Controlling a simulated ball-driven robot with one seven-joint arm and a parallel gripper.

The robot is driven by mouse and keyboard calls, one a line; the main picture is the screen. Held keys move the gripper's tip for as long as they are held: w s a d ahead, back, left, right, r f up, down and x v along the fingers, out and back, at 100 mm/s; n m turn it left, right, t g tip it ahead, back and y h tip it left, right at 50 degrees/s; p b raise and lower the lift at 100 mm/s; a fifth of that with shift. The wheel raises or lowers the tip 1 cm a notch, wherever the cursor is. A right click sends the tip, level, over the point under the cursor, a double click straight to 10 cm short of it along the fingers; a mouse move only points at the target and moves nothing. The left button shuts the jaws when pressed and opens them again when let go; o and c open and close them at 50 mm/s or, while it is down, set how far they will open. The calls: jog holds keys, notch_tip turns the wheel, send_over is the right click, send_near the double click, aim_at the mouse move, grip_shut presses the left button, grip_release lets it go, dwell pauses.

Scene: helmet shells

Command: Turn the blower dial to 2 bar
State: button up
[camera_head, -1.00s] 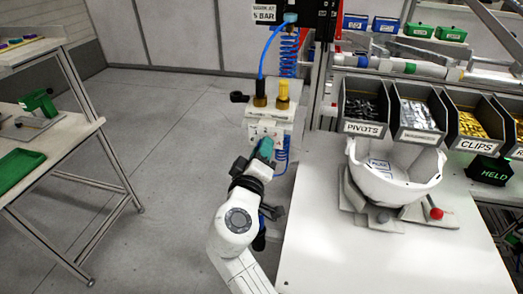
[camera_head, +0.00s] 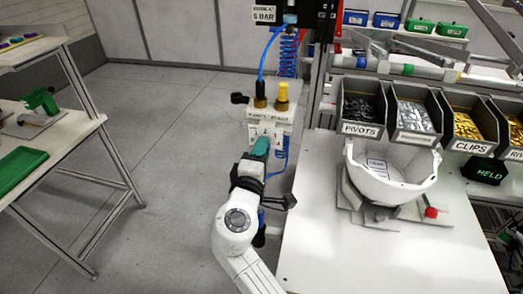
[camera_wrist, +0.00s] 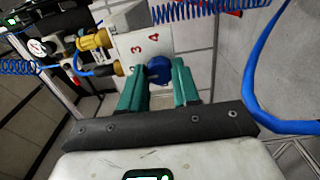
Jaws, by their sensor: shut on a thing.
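The blower dial is a blue round knob (camera_wrist: 159,70) on a white panel (camera_wrist: 140,42) in the wrist view. Red numbers 2, 3 and 4 show on the panel beside the knob. My gripper (camera_wrist: 159,78) has its two teal fingers on either side of the knob, shut on it. In the head view my gripper (camera_head: 261,147) reaches the front of the white blower box (camera_head: 270,118), and the knob is hidden behind the fingers. I cannot tell which number the knob points to.
Yellow and brass fittings (camera_wrist: 93,40) and blue hoses (camera_wrist: 255,75) lie close to the panel. A bench with a white helmet shell (camera_head: 395,178) and parts bins (camera_head: 414,110) stands to the right. Open floor (camera_head: 150,150) lies to the left.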

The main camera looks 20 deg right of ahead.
jog(key=shift+f, duration=0.1)
jog(key=o, duration=1.1)
jog(key=shift+c, duration=0.2)
jog(key=shift+a, duration=0.1)
jog(key=b+v, duration=0.2)
jog(key=v, duration=0.8)
jog(key=shift+s+a, duration=0.2)
jog(key=shift+s, duration=0.15)
